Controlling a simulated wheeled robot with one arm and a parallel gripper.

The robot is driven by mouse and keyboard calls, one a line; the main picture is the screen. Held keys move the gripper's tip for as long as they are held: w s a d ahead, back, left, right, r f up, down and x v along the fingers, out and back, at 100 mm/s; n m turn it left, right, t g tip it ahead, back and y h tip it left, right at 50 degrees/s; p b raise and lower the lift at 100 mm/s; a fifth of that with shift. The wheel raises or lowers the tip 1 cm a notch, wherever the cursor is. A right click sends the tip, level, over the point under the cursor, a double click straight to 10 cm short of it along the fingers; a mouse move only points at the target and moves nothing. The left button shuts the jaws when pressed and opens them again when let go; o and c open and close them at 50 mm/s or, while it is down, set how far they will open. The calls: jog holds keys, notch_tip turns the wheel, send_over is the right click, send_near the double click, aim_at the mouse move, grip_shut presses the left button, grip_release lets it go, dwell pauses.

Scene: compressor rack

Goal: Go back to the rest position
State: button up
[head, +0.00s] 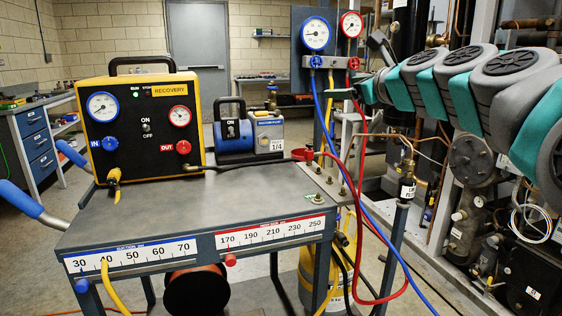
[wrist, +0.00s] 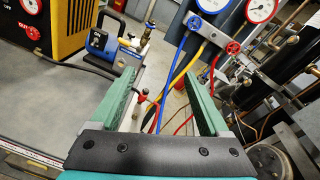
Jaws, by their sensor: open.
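My gripper (wrist: 165,68) is open, with its two green fingers apart and nothing held between them. In the head view my arm reaches in from the right, and the gripper end is near the gauge manifold (head: 335,62), in front of its hoses. I cannot tell the exact gap between the gripper and the hoses. In the wrist view, blue, yellow and red hoses (wrist: 176,82) show beyond the fingers.
A cart (head: 240,205) carries the yellow-black recovery unit (head: 140,130) and a blue vacuum pump (head: 233,133). Blue and red gauges (head: 316,34) stand above the manifold. Pipes and compressor parts (head: 478,165) crowd the right. Open floor lies behind the cart at left.

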jog(key=s+a+f+n+g, duration=0.3)
jog(key=s+f+n, duration=0.25)
jog(key=f, duration=0.35)
jog(key=s+a+f+n+g+h, duration=0.1)
jog(key=s+a+f+n+g, duration=0.2)
jog(key=s+f+n, duration=0.35)
jog(key=s+a+f+n+g, duration=0.25)
jog(key=s+f, duration=0.35)
jog(key=f, duration=0.6)
jog(key=s+d+f+n+g+h, duration=0.1)
jog(key=s+d+f+n+g, duration=0.2)
jog(key=s, duration=0.6)
jog(key=s+d+f+n+g+h, duration=0.2)
jog(key=s+f+n, duration=0.3)
jog(key=s+f, duration=0.3)
jog(key=s+d+f+n+g+h, duration=0.2)
jog(key=s+d+f+n+g, duration=0.1)
jog(key=s, duration=0.6)
notch_tip(320, 180, down, 2)
jog(key=shift+s+d+f+n+g, duration=0.25)
jog(key=shift+s+d+n+g, duration=0.1)
jog(key=shift+d+n, duration=0.5)
jog(key=shift+a, duration=0.2)
